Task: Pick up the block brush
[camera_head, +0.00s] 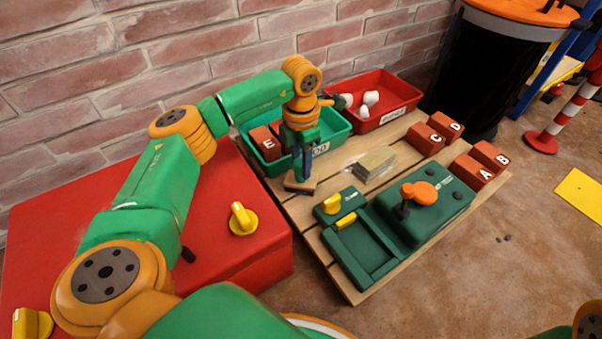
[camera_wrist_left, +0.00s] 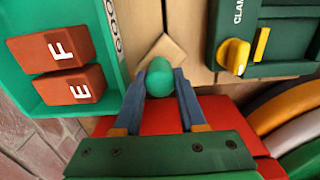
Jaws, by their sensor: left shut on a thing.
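The block brush (camera_head: 300,184) has a brown block base and hangs below or rests at the left part of the wooden pallet. In the left wrist view its rounded green handle (camera_wrist_left: 159,77) is between my fingers, with its tan block (camera_wrist_left: 166,48) just beyond. My left gripper (camera_head: 302,168) points down and is shut on this handle; its two blue-grey fingers (camera_wrist_left: 159,92) press from both sides. I cannot tell if the brush base touches the pallet. My right gripper is out of view.
A green bin (camera_head: 340,131) with red blocks E and F is behind the gripper. A red bin (camera_head: 405,92) holds white pieces. A stack of thin slabs (camera_head: 374,163), a green clamp fixture (camera_head: 360,255) and lettered red blocks (camera_head: 425,139) stand on the pallet (camera_head: 277,197).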

